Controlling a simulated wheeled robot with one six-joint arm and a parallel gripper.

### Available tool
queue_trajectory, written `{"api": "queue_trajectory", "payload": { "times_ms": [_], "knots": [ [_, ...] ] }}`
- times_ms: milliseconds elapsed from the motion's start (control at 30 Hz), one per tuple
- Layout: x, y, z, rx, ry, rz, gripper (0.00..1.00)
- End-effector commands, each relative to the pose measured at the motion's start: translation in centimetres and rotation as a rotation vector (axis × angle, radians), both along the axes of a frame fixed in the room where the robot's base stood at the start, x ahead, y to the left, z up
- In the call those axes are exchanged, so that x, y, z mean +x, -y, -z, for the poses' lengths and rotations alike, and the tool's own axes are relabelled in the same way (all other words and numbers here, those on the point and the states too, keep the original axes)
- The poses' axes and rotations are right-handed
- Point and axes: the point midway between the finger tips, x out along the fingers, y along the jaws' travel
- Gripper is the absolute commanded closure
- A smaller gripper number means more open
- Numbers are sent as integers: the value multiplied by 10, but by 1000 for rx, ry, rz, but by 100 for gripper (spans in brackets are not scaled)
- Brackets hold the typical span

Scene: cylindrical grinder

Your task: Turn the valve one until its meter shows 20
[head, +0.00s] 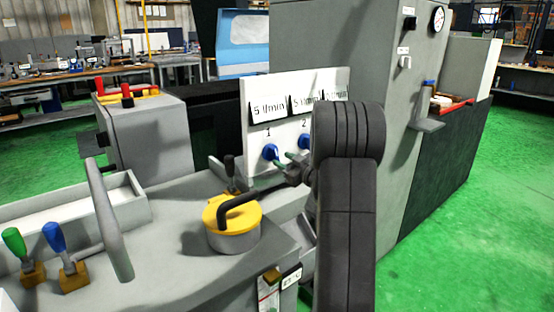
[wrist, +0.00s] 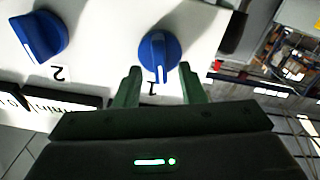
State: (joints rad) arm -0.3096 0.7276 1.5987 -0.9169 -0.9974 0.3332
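Valve one (head: 270,152) is a blue knob on a white panel (head: 258,87), under the label 1. Its meter (head: 267,108) above reads 5 l/min. In the wrist view the panel is upside down: valve one (wrist: 160,55) is near the middle and valve two (wrist: 40,38) at the upper left. My gripper (wrist: 160,82) is open, its green fingers apart, one on each side of valve one's lower part. Contact cannot be told. My gripper (head: 284,162) shows small beside valve one in the head view.
A yellow-lidded pot with a black handle (head: 232,216) stands in front of the panel. Green (head: 15,245) and blue (head: 54,238) levers are at the lower left. A grey cabinet (head: 390,80) rises behind my arm. Green floor is free at the right.

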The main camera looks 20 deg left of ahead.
Motion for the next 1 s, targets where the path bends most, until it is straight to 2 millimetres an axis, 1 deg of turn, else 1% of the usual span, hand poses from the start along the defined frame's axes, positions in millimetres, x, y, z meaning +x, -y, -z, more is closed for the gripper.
{"api": "queue_trajectory", "payload": {
  "times_ms": [33, 100, 233, 367, 600, 633, 767, 800, 1000],
  "knots": [
    [4, -9, 1, 0, 1, -2, 64],
    [10, -18, 1, 0, 0, -2, 64],
    [16, -28, 0, 1, 0, 0, 64],
    [19, -33, 0, 1, -1, 0, 64],
    [20, -34, 0, 1, -1, 1, 64],
    [20, -34, 0, 1, -1, 1, 66],
    [20, -34, 0, 1, -1, 1, 91],
    [20, -34, 0, 1, -1, 1, 99],
    [20, -33, 0, -2, 3, 0, 100]
  ]
}}
